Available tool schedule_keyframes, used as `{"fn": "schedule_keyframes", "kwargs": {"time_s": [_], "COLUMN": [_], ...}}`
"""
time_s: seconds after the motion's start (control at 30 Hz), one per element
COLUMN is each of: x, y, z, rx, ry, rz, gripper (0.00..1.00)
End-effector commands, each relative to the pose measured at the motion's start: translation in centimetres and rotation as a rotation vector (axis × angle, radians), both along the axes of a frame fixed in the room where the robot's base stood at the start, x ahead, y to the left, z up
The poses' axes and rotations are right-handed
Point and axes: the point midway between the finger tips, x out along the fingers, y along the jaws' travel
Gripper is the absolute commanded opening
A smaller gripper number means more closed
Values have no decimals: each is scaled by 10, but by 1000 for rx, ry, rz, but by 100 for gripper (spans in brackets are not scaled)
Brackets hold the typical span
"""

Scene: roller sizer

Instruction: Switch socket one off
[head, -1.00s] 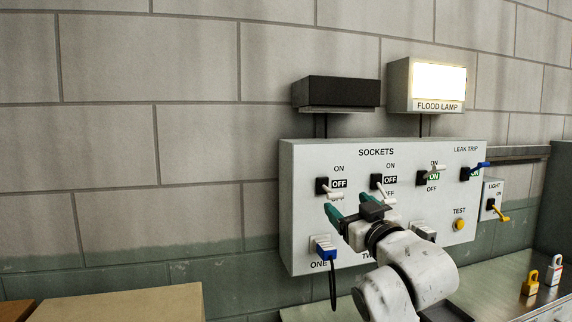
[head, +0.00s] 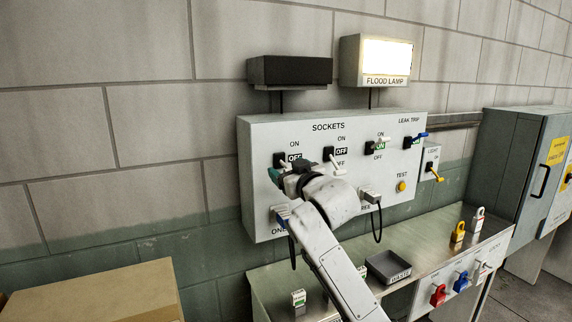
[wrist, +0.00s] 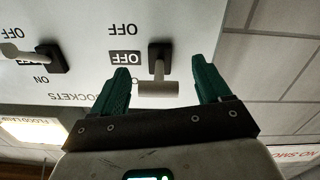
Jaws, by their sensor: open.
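The white panel (head: 262,185) headed SOCKETS hangs on the wall. Socket one's switch (head: 279,159) is the leftmost in its row, with a dark base and a pale lever. The flag beside it reads OFF; my gripper hides its lower part in the head view. My gripper (head: 283,174) is open at this switch. In the wrist view, which is upside down, the lever (wrist: 158,88) stands between the two green fingers of my gripper (wrist: 162,75), with gaps on both sides.
Socket two's switch (head: 330,154), also flagged OFF, is close on the right; it shows in the wrist view too (wrist: 45,55). Further right are a third switch (head: 370,148) flagged ON, the blue leak trip lever (head: 420,135) and the yellow TEST button (head: 402,186). A metal bench (head: 440,235) lies below.

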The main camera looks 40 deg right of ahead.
Motion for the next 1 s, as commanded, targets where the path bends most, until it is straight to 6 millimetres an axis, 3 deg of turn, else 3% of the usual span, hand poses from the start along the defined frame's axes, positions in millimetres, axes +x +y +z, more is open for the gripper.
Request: {"fn": "schedule_keyframes", "kwargs": {"time_s": [0.2, 0.53, 1.0], "x": [14, 16, 16], "y": [-4, -5, -5], "z": [0, 0, 0], "rx": [0, 0, 0], "ry": [-1, -1, 0], "rz": [0, 0, 1], "gripper": [77, 76, 31]}}
